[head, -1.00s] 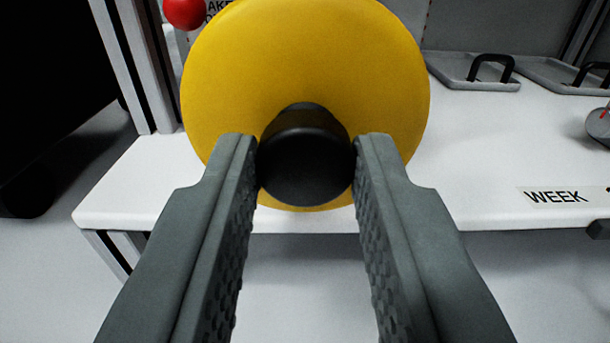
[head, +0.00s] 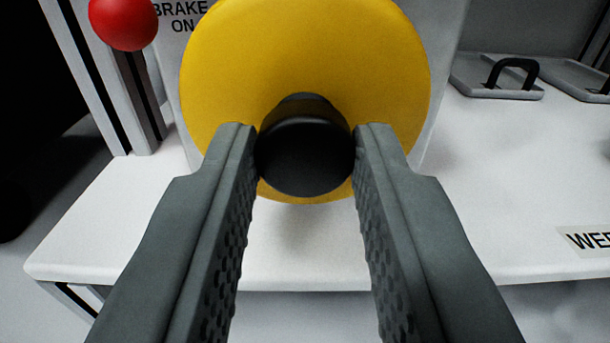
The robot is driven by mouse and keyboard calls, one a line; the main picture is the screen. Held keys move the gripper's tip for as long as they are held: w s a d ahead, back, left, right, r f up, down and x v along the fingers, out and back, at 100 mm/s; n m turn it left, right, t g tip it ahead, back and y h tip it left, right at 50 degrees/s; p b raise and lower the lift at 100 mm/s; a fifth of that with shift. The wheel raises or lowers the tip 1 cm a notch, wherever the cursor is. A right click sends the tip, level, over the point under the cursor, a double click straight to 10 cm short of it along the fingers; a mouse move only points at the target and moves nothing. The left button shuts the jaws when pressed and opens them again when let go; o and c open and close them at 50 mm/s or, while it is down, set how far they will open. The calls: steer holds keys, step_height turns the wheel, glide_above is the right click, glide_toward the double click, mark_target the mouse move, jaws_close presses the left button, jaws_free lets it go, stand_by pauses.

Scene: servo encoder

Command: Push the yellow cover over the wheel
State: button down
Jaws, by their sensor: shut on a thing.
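The yellow cover (head: 305,60) is a large round disc in the upper middle of the head view, facing me. A black knob (head: 305,157) sticks out from its lower middle. My gripper (head: 305,150) is shut on this knob, with one grey finger on each side of it. The disc is held above the white table, in front of a white upright panel. No wheel shows; whatever lies behind the disc is hidden by it.
A red ball knob (head: 124,20) on a dark lever stands at the upper left, by a "BRAKE ON" label (head: 181,17). Grey trays with black handles (head: 510,73) lie at the right. A partly cut-off label (head: 588,240) is on the white table (head: 480,190), whose right side is mostly clear.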

steer(key=shift+w, duration=0.25)
steer(key=shift+w, duration=0.5)
steer(key=c, duration=0.7)
jaws_free()
steer(key=shift+s, duration=1.55)
stand_by(0.3)
